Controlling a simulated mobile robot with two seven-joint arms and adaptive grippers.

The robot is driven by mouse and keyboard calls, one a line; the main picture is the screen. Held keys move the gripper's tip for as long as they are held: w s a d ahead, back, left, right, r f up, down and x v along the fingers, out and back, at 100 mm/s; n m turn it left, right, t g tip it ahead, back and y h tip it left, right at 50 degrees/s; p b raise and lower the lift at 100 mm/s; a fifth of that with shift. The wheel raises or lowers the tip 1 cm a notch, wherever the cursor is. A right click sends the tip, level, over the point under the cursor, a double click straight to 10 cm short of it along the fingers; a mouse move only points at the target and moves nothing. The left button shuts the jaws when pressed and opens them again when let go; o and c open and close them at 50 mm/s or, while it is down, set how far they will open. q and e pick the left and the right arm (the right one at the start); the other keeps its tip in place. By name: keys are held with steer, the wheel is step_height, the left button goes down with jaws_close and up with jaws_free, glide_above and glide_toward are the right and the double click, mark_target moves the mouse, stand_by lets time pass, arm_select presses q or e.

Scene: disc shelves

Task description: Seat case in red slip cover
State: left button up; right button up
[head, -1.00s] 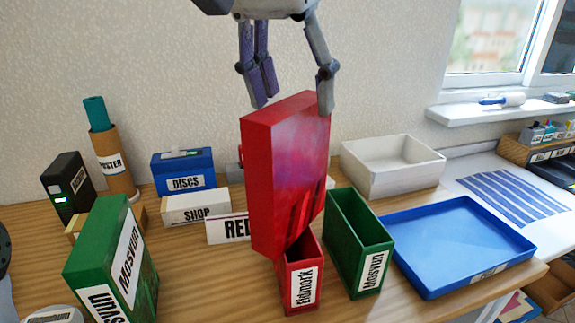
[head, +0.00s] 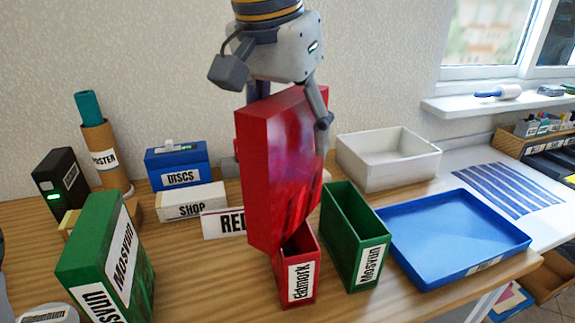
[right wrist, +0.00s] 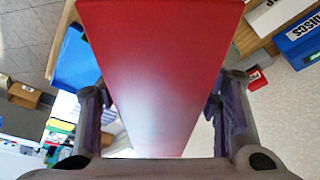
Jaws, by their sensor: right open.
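The tall red case (head: 275,175) stands slightly tilted at the mouth of the small red slip cover (head: 302,275), labelled Eldmark. Its lower end overlaps the cover's back and left rim; how far it is inside, I cannot tell. My right gripper (head: 290,105) is above it, pointing down, with its fingers on either side of the case's upper end. In the right wrist view the case (right wrist: 160,70) fills the gap between the two open fingers, with gaps visible beside it. My left gripper is not in view.
An empty green slip cover (head: 355,235) stands just right of the red one. A blue tray (head: 455,245) and white bin (head: 390,160) are further right. A green Mosvun case (head: 105,260) is at left. A RED sign (head: 222,222) and SHOP box (head: 190,203) stand behind.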

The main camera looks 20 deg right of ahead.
steer(key=shift+f, duration=0.1)
steer(key=shift+c, duration=0.3)
jaws_close()
